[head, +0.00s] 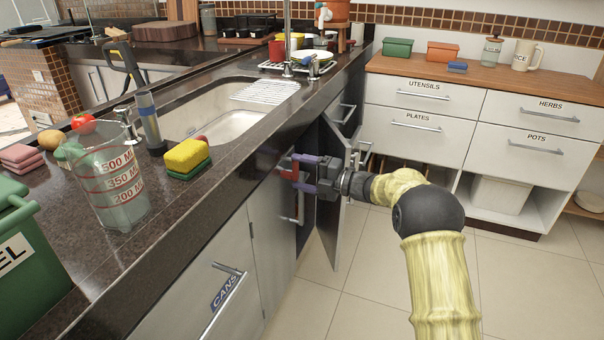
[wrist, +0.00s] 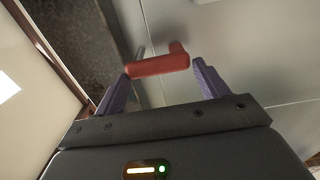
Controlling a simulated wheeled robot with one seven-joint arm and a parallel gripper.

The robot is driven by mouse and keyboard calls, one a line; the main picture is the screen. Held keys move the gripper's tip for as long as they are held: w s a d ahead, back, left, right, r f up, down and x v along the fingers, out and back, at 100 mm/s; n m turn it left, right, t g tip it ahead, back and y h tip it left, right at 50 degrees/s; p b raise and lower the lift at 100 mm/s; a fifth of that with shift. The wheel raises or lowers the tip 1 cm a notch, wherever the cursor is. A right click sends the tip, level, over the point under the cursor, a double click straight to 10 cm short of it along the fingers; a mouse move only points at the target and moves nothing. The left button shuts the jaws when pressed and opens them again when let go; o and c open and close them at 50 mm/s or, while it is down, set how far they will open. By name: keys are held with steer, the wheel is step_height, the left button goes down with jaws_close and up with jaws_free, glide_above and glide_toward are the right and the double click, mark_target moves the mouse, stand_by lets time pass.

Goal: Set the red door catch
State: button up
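The red door catch (head: 290,175) is on the cabinet front under the sink counter. In the wrist view it is a red bar (wrist: 158,65) with a short stem at its right end, lying crosswise between my fingertips. My gripper (head: 303,173) has its two purple fingers spread, one to each side of the catch. In the wrist view, my gripper (wrist: 162,72) has its left fingertip close to the bar's left end, and a small gap shows at the right end. I cannot tell whether the left finger touches it.
A cabinet door (head: 331,225) stands open beside my gripper, below the dark counter edge. A yellow and green sponge (head: 187,157) and a measuring cup (head: 115,185) stand on the counter. The tiled floor (head: 365,290) is clear.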

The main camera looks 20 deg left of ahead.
steer(key=o, duration=0.3)
steer(key=s+d+p, duration=0.1)
steer(key=d+p, duration=0.2)
steer(key=d, duration=1.4)
steer(key=shift+s+d, duration=0.15)
steer(key=shift+d, duration=0.05)
